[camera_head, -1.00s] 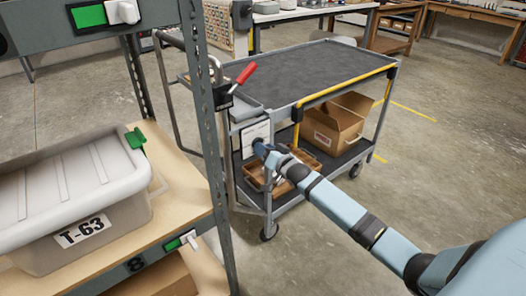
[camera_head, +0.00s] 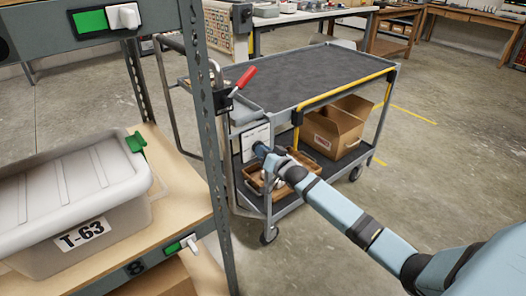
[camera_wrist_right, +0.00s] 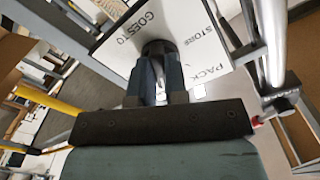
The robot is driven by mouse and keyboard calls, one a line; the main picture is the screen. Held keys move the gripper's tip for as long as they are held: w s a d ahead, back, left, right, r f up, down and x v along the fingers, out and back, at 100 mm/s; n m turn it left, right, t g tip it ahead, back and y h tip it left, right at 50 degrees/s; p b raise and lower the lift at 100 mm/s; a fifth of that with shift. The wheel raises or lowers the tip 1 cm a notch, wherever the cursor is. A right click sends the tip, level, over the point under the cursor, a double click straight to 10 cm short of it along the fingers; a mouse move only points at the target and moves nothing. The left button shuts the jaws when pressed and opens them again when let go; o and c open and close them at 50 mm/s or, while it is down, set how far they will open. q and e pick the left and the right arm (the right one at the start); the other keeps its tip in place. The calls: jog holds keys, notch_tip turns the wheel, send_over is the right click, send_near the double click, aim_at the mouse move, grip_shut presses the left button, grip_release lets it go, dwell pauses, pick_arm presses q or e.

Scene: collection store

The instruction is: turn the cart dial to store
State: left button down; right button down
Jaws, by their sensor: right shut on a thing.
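The grey cart (camera_head: 270,108) stands beyond the shelf rack. A white label plate (camera_head: 254,138) is on its near end. In the right wrist view the plate (camera_wrist_right: 122,42) reads GOES TO, STORE and PACK. The dark round dial (camera_wrist_right: 158,47) sits on the plate between these words. My right gripper (camera_head: 262,151) is at the plate, and in the wrist view its fingers (camera_wrist_right: 160,72) are shut on the dial. The fingers hide much of the dial, so I cannot tell which word it points to. My left gripper is not in view.
The cart has a red-handled lever (camera_head: 245,77), a yellow rail (camera_head: 345,83), and a cardboard box (camera_head: 335,128) and wooden tray (camera_head: 252,180) below. A rack upright (camera_head: 208,130) and a grey T-63 bin (camera_head: 70,200) are at left. Floor at right is open.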

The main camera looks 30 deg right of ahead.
pick_arm(q)
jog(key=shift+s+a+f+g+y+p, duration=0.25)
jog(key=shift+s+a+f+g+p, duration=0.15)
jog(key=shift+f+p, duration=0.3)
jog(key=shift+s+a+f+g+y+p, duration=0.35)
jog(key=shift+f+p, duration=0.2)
jog(key=shift+p, duration=0.4)
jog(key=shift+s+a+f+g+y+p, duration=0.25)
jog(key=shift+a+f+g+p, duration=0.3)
jog(key=shift+p, duration=0.25)
pick_arm(e)
jog(key=shift+d+n, duration=0.15)
jog(key=shift+n, duration=11.55)
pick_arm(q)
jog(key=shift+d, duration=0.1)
pick_arm(e)
jog(key=c, duration=1.1)
grip_release()
jog(key=shift+r, duration=0.1)
jog(key=shift+c, duration=0.2)
